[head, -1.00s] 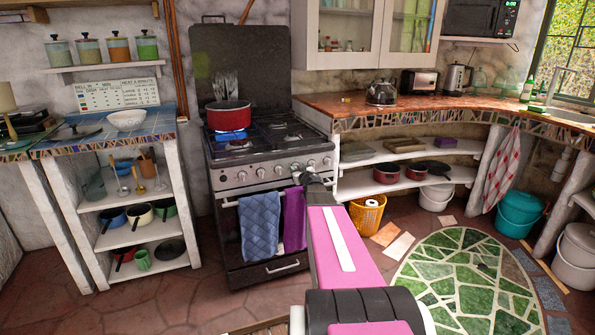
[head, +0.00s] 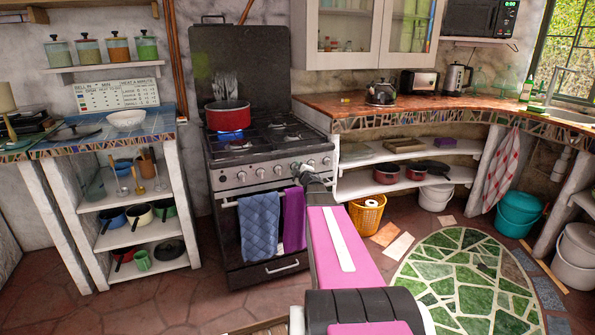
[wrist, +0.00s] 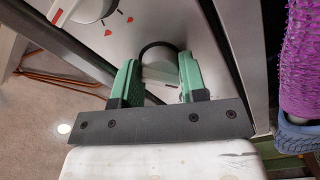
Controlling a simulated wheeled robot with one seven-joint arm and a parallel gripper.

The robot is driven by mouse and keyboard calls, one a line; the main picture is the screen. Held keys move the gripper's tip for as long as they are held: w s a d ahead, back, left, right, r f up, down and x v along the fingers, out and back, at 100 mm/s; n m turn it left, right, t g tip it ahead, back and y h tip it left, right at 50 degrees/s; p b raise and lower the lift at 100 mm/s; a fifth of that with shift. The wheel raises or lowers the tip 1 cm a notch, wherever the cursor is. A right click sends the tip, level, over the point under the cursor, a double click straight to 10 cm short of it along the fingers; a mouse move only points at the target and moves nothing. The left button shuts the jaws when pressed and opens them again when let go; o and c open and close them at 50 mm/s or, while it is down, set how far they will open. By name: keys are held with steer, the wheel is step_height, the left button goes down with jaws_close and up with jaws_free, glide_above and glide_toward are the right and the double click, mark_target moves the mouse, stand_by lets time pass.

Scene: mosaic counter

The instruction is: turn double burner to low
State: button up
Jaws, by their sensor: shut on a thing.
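The stove (head: 262,190) stands ahead in the head view, with a row of knobs (head: 260,172) along its front panel. My gripper (head: 303,172) is at the right part of this panel. In the wrist view my gripper (wrist: 158,78) has its two green fingers on either side of a pale stove knob (wrist: 160,72), shut on it. A dark ring arches behind that knob. Another knob (wrist: 88,8) with red marks beside it shows at the upper left. I cannot read which burner the held knob serves. My arm hides part of the stove's lower right.
Blue (head: 260,225) and purple (head: 294,218) towels hang from the oven handle, just below my gripper. A yellow basket (head: 367,214) stands right of the stove. The floor before the stove's left is clear.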

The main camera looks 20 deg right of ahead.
steer(key=shift+n, duration=1.5)
steer(key=o, duration=0.9)
steer(key=shift+s, duration=0.1)
steer(key=s, duration=1)
steer(key=shift+s+d, duration=0.15)
steer(key=shift+s, duration=0.15)
